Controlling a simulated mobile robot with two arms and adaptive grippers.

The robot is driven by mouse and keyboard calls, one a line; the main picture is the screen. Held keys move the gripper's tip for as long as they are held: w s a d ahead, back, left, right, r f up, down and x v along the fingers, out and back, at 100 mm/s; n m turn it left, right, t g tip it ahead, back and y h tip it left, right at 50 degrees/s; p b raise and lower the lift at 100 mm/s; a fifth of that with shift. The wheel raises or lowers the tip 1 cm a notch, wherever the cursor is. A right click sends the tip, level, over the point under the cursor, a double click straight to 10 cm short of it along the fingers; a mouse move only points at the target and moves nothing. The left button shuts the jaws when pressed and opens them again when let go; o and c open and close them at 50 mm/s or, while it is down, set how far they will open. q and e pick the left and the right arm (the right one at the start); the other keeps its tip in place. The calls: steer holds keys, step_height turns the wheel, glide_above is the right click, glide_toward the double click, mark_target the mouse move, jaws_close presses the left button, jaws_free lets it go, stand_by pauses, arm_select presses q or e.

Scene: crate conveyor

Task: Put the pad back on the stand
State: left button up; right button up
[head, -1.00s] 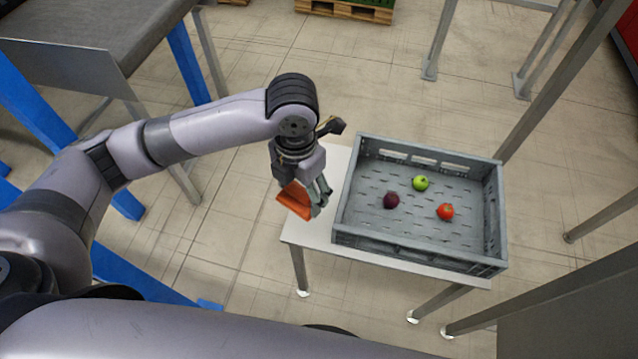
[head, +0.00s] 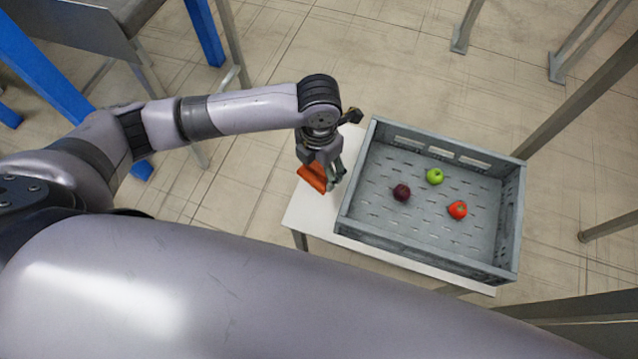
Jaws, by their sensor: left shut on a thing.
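An orange-red pad (head: 311,177) is in my left gripper (head: 326,182), which is shut on it. The gripper points down over the left end of the white-topped stand (head: 308,215), left of the crate. I cannot tell whether the pad touches the stand top or hangs above it. The fingers hide part of the pad. My right gripper is not in view.
A grey crate (head: 428,254) takes up most of the stand top. It holds a green apple (head: 435,176), a dark purple fruit (head: 401,193) and a red tomato-like fruit (head: 457,209). Metal posts stand at the right. A free strip of stand top shows left of the crate.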

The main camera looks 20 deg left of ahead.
mark_target(319, 178)
arm_select(q)
step_height(319, 178, down, 6)
steer(key=shift+r, duration=0.15)
steer(key=shift+f, duration=2.15)
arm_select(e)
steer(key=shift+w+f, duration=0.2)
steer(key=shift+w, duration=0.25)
arm_select(q)
steer(key=o, duration=0.6)
steer(key=shift+f, duration=0.15)
steer(key=shift+o, duration=1.2)
